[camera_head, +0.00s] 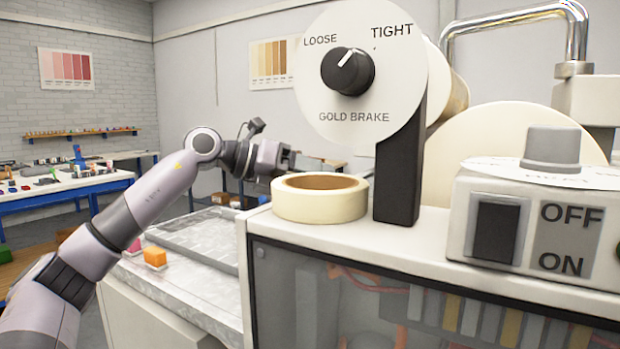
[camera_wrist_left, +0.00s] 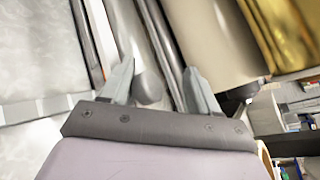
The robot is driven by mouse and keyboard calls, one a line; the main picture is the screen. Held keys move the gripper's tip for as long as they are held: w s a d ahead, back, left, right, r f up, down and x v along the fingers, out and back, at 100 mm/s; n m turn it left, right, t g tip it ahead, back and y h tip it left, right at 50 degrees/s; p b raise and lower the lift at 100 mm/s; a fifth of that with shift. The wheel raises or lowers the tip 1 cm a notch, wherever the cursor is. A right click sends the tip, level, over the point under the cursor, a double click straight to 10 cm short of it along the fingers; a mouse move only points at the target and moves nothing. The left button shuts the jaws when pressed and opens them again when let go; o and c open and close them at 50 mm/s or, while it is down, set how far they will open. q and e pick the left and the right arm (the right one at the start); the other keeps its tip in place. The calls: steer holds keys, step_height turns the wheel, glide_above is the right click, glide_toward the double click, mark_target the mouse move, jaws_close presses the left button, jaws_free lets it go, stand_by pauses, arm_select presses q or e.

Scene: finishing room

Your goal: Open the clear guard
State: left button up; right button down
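A see-through panel (camera_head: 350,305) covers the front of the machine's base, and wires show behind it. I cannot tell whether this panel is the clear guard; no other guard can be made out surely. My left gripper (camera_head: 288,160) is at the machine's left side, beyond the cream tape roll (camera_head: 320,203), with its tips partly hidden. In the left wrist view its two fingers (camera_wrist_left: 158,72) are apart. A rounded grey bar end (camera_wrist_left: 149,90) lies between them, with a gap towards the right finger. I cannot tell whether it touches the left one. My right gripper is not in view.
The tape roll and a brake dial (camera_head: 347,71) are on the machine top, with a switch box (camera_head: 535,225) at right. A gold roll (camera_wrist_left: 285,30) lies near the gripper. A small orange block (camera_head: 155,256) sits on the lower worktop (camera_head: 205,300).

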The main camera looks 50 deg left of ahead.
arm_select(q)
steer(key=shift+f, duration=0.15)
steer(key=shift+s+b, duration=0.15)
steer(key=shift+b, duration=0.25)
steer(key=b+v, duration=0.4)
steer(key=v, duration=0.3)
stand_by(0.5)
